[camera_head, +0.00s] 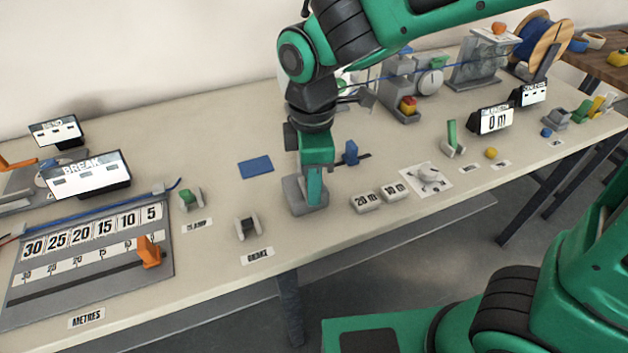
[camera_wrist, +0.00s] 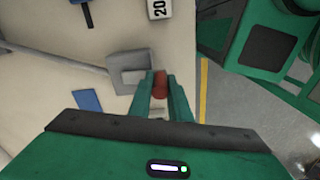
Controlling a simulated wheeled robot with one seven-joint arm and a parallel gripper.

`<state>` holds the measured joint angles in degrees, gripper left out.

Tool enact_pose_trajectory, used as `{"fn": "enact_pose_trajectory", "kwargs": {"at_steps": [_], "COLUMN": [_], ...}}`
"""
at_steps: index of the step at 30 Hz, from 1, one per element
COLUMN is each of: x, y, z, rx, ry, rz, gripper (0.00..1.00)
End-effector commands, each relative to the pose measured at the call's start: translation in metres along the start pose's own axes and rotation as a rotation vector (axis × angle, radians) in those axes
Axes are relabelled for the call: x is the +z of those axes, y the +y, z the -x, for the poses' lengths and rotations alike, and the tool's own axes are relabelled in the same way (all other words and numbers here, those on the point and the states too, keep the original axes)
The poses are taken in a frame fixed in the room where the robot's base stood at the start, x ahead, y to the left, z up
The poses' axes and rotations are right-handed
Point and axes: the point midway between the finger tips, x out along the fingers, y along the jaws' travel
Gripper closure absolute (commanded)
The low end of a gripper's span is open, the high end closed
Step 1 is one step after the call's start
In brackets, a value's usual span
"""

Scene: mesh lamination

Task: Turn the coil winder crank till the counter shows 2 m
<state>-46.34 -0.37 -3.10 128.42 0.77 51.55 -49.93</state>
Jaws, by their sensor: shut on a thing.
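The counter display (camera_head: 494,121) stands at the right of the bench and reads 0 m. My gripper (camera_head: 314,200) reaches down at a grey block (camera_head: 298,200) near the bench's front edge. In the wrist view my gripper (camera_wrist: 160,88) is shut on a red handle (camera_wrist: 160,80), which sits beside the grey block (camera_wrist: 127,72). The handle is hidden in the head view. I cannot tell from its shape alone whether it is the winder crank.
Tiles marked 20 m (camera_head: 367,201) and 10 m (camera_head: 396,191) lie right of the block. A blue pad (camera_head: 255,167) and a blue slider (camera_head: 351,154) lie behind. A grey bracket (camera_head: 247,228) stands left. A cable reel (camera_head: 544,42) stands at the back right.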

Motion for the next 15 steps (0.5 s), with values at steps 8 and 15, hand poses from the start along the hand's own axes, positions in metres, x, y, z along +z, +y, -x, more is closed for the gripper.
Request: {"fn": "enact_pose_trajectory", "kwargs": {"at_steps": [8,15], "x": [-0.011,-0.023], "y": [0.003,0.005], "z": [0.002,0.002], "rx": [0.007,0.007], "ry": [0.004,0.006], "rz": [-0.210,-0.440], "gripper": [1.00,1.00]}}
